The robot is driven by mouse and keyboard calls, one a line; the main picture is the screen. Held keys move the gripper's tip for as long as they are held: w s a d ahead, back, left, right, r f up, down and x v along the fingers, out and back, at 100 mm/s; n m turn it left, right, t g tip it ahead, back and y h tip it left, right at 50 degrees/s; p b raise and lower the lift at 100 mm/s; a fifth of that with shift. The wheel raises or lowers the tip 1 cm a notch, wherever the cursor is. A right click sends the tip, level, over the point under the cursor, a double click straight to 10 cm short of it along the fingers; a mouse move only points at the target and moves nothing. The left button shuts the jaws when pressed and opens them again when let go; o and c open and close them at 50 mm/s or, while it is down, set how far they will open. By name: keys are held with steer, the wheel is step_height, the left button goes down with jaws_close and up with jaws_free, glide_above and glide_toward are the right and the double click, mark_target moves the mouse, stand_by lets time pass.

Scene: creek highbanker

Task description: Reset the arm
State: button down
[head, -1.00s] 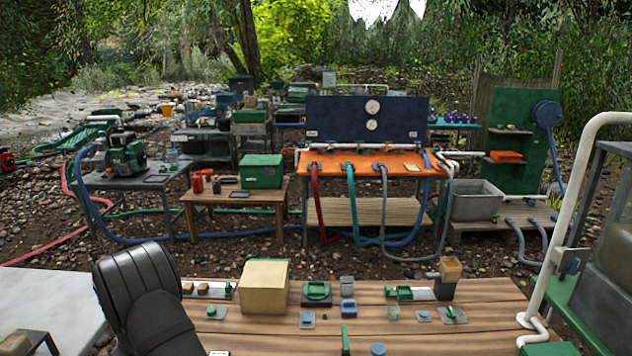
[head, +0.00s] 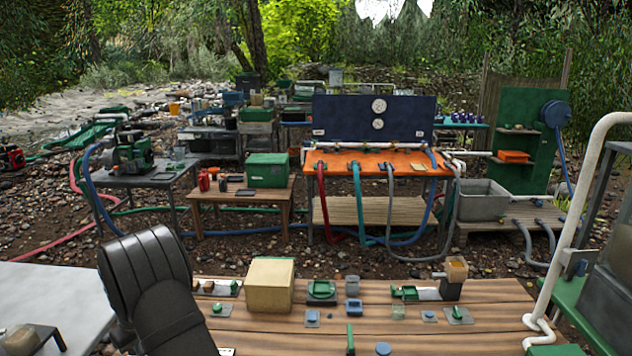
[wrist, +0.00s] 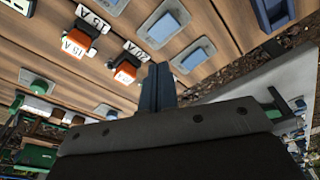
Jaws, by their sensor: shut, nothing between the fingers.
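My gripper (wrist: 158,85) shows in the wrist view as two dark blue-grey fingers pressed together, shut with nothing between them. I cannot tell whether the fingers touch anything. In the head view my dark arm link rises at the lower left, in front of the wooden bench (head: 450,325); the gripper itself is out of that view.
On the bench stand a tan box (head: 269,287), small green and blue fittings and a dark post with a tan block (head: 455,270). A white pipe (head: 570,220) rises at the right. A pale table (head: 50,300) lies left. Gravel ground separates the bench from the orange table (head: 385,165).

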steer(key=s+r+n, duration=0.2)
steer(key=r+n, duration=0.1)
steer(key=r, duration=0.3)
steer(key=s+r+n+h, duration=0.1)
steer(key=s+r+n, duration=0.1)
steer(key=r, duration=0.5)
steer(key=shift+s+r+n+t+h, duration=0.15)
steer(key=shift+s+n+t+h, duration=0.2)
steer(key=shift+n, duration=0.15)
